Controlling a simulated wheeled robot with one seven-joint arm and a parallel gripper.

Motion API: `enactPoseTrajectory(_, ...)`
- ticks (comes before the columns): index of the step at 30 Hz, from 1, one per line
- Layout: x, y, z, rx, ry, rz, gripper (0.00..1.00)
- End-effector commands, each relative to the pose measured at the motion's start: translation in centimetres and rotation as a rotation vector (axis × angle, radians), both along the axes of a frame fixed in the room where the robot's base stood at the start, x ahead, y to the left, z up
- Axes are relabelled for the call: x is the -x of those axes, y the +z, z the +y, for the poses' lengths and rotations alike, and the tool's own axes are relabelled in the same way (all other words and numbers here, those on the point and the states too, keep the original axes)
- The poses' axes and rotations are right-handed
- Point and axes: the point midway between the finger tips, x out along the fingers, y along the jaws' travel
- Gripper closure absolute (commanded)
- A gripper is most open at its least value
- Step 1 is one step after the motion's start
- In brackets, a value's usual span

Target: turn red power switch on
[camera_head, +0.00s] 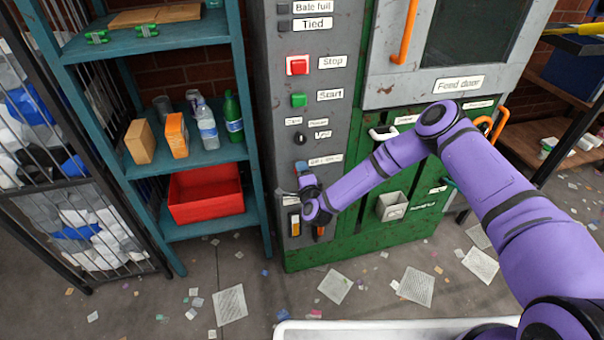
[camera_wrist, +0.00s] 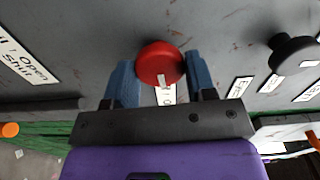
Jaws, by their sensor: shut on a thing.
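The red power switch (camera_wrist: 160,58) is a round red knob with a white mark, on the grey panel in the wrist view. My gripper (camera_wrist: 161,78) is shut on it, one blue finger on each side. The white mark points down toward my gripper's palm in the wrist view. In the head view my gripper (camera_head: 301,170) is at the lower part of the grey machine panel, beside a white label that is too small to read surely. The switch is largely hidden there by my gripper.
A black knob (camera_head: 302,138) sits above my gripper; it also shows in the wrist view (camera_wrist: 292,52). Green Start (camera_head: 299,100) and red Stop (camera_head: 297,65) buttons are higher up. A teal shelf (camera_head: 247,120) with a red bin (camera_head: 206,203) stands left.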

Motion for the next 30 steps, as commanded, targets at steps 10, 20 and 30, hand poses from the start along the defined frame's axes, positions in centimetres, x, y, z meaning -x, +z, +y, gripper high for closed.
enactPoseTrajectory(10, 0.08, -0.13, -0.02, -0.078, 0.0, 0.026, 0.73)
enactPoseTrajectory(20, 0.08, -0.14, -0.03, -0.083, 0.0, 0.027, 0.73)
enactPoseTrajectory(30, 0.05, -0.08, -0.02, -0.082, 0.0, 0.026, 0.23)
